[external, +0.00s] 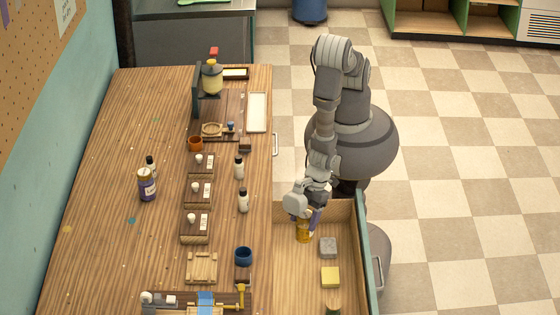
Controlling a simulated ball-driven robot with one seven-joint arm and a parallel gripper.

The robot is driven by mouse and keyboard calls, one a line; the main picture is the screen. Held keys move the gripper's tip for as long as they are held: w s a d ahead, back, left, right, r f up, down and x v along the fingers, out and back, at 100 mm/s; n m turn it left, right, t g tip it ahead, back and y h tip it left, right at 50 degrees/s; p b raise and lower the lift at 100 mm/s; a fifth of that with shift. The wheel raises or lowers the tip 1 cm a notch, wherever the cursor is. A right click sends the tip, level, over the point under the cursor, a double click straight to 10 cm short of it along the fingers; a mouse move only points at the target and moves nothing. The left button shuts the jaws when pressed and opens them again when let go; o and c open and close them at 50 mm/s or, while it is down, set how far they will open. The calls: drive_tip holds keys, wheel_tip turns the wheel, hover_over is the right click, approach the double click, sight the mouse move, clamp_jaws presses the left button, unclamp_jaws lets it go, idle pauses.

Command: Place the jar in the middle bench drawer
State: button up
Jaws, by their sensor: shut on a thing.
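My gripper (304,211) points down inside the open wooden bench drawer (291,270), near its far end. It is shut on a jar (303,232) with an amber-gold part and a purple part. The jar is low in the drawer; I cannot tell whether it touches the drawer floor. The gripper and wrist hide part of the jar.
The drawer also holds a grey block (328,247), a yellow block (330,277) and a round brown-green item (333,309). Its left half is bare. Small bottles (239,168), wooden stands (195,225) and a blue cup (243,256) stand on the bench (110,250) beside it.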

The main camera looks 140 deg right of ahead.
wheel_tip(320, 180, down, 11)
drive_tip(key=b, duration=0.3)
drive_tip(key=shift+b, duration=0.3)
drive_tip(key=shift+f, duration=0.15)
drive_tip(key=o, duration=1.3)
drive_tip(key=shift+r, duration=0.35)
drive_tip(key=p+v, duration=0.3)
drive_tip(key=v, duration=0.8)
drive_tip(key=shift+s+r+p, duration=0.25)
drive_tip(key=shift+r+p, duration=0.05)
drive_tip(key=shift+p, duration=0.1)
